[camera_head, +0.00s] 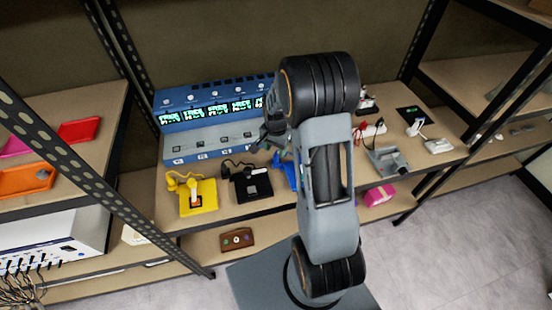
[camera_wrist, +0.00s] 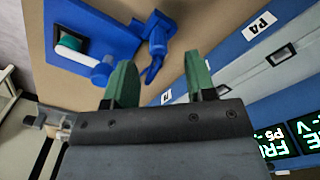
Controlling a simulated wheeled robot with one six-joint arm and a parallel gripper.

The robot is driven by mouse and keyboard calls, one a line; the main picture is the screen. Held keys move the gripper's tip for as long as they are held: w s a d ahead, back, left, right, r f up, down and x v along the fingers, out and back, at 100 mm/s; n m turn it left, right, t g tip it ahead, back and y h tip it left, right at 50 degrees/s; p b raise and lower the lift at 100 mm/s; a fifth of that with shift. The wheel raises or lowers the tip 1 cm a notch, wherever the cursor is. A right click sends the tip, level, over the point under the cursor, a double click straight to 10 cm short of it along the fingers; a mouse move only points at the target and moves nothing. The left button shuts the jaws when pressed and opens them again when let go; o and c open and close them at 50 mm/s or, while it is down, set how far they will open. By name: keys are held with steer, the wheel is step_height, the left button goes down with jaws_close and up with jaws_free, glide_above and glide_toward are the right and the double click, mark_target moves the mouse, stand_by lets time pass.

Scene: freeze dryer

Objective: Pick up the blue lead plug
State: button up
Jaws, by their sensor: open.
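The blue lead plug (camera_wrist: 158,36) shows in the wrist view at the upper middle, beside a blue base (camera_wrist: 82,14) with a white and blue cylinder on it. My gripper (camera_wrist: 160,74) is open, with its two green fingertips apart and nothing between them. The plug lies beyond the gap between the fingertips, apart from both as far as I can see. In the head view the blue base (camera_head: 284,174) is partly hidden behind my arm, and my gripper (camera_head: 266,140) is above the shelf near the blue machine. I cannot make out the plug there.
A blue machine (camera_head: 200,142) with several lit screens stands along the back of the shelf. A yellow base (camera_head: 205,202) and a black base (camera_head: 251,194) with leads sit left of the blue one. A grey base (camera_head: 386,165) is to the right. Dark shelf posts rise at both sides.

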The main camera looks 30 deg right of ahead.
mark_target(276, 155)
steer(key=shift+f, duration=2.1)
steer(key=shift+c, duration=0.3)
jaws_close()
